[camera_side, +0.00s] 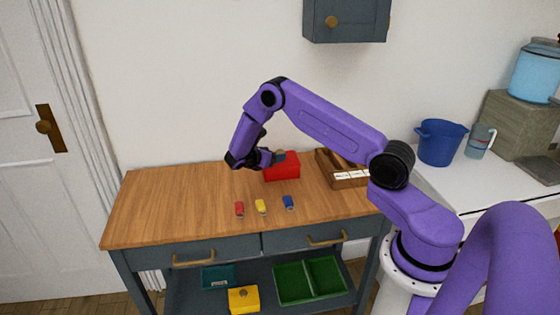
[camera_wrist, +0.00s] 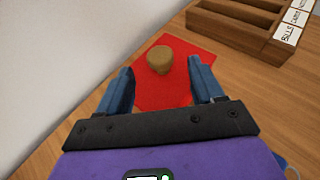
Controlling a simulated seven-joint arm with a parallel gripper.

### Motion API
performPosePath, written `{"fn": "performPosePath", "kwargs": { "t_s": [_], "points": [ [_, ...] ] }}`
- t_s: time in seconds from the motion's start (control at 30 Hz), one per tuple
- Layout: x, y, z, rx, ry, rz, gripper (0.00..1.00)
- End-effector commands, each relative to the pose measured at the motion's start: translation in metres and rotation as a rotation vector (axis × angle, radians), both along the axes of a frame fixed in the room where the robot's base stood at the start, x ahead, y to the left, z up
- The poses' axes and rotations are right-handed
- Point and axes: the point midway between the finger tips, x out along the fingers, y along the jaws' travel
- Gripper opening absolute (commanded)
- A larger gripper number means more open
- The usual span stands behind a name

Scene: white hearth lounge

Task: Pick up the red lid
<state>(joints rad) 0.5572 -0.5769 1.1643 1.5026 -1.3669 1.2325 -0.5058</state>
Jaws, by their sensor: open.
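The red lid (camera_wrist: 180,72) is flat and square with a round tan knob (camera_wrist: 160,59) on top. In the side view it shows as the top of a red box (camera_side: 283,172) standing at the back of the wooden table; I cannot make out the seam between lid and box. My gripper (camera_side: 280,156) is at the box's top, beside the knob in the side view. In the wrist view my open gripper (camera_wrist: 160,82) has one finger on each side of the lid's near part, with the knob ahead between them. I cannot tell whether the fingers touch the lid.
A wooden sorter (camera_side: 343,170) with labelled slots stands right of the box. The table's left side (camera_side: 165,205) is clear. The white wall is close behind.

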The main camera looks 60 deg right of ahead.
Motion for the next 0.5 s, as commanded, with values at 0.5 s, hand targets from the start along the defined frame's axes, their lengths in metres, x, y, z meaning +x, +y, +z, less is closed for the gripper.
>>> {"fn": "performPosePath", "kwargs": {
  "t_s": [0.5],
  "points": [
    [-0.001,-0.037,-0.013,0.000,0.000,0.000,0.67]
  ]
}}
